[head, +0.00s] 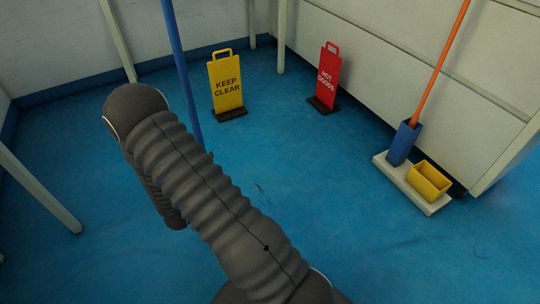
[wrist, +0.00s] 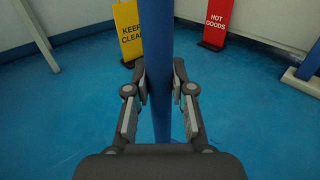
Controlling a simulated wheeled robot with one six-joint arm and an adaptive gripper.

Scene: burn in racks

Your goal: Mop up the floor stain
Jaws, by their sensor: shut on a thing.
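My gripper (wrist: 160,80) is shut on a blue pole (wrist: 158,30), which stands upright between its fingers. The pole also shows in the head view (head: 179,60), running down behind my arm. It looks like a mop handle, but its lower end is hidden behind my arm and gripper. A small dark mark (head: 259,188) shows on the blue floor right of my arm. I cannot tell whether it is the stain or a scuff, and my arm hides part of the floor.
A yellow "KEEP CLEAR" sign (head: 226,82) and a red "HOT GOODS" sign (head: 328,76) stand at the back. At right, a pale tray (head: 430,207) holds a blue holder (head: 404,143) with an orange pole (head: 445,60) and a yellow bin (head: 428,182). The middle floor is clear.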

